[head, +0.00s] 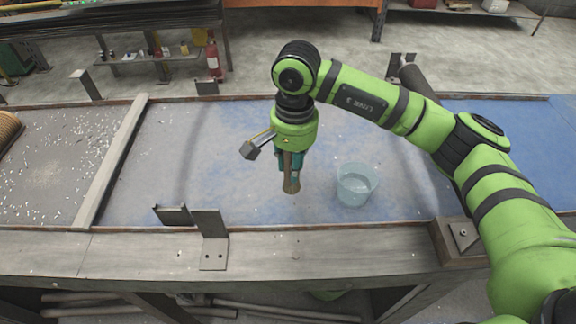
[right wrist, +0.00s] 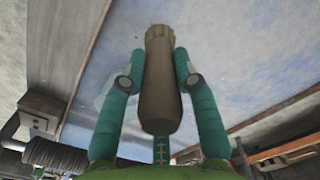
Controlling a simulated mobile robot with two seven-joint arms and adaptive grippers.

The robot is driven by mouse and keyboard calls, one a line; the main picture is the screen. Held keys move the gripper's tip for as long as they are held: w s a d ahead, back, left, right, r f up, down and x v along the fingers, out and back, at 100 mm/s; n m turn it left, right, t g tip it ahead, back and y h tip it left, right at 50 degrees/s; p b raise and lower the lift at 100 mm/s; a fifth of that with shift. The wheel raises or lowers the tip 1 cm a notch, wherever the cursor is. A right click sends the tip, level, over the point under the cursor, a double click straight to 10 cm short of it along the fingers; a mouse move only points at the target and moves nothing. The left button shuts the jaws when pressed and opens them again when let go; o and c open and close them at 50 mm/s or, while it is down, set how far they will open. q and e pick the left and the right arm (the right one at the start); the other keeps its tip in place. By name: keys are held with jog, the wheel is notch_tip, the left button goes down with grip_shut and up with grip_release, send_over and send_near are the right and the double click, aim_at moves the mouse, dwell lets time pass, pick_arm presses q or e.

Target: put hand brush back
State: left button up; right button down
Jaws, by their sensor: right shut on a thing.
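The hand brush (head: 291,184) hangs upright, handle between the fingers, over the blue part of the workbench. My right gripper (head: 290,172) is shut on it, pointing down. In the right wrist view the brush (right wrist: 160,85) has a brown handle and a pale, bristle-like far end. The two teal fingers of my right gripper (right wrist: 158,72) lie along both sides of its handle. The brush is left of the clear bucket and apart from it. My left gripper is not in view.
A clear bucket (head: 356,186) stands on the blue bench top (head: 230,150). A wooden divider (head: 110,160) separates a littered section at left. Metal brackets (head: 210,232) stand on the front rail (head: 330,255). The blue surface left of the gripper is clear.

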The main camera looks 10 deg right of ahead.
aim_at(287, 175)
jog(key=shift+w+a+f, duration=0.3)
jog(key=shift+w+f, duration=0.15)
jog(key=shift+w, duration=0.3)
jog(key=shift+w+f+p, duration=0.1)
jog(key=shift+f+p, duration=0.1)
jog(key=shift+p, duration=0.15)
notch_tip(287, 175, down, 3)
jog(key=shift+f+p, duration=0.15)
jog(key=shift+p, duration=0.85)
jog(key=shift+f, duration=0.25)
jog(key=shift+f+b, duration=0.2)
jog(key=shift+b, duration=0.15)
jog(key=c, duration=0.9)
grip_release()
jog(key=shift+c, duration=0.2)
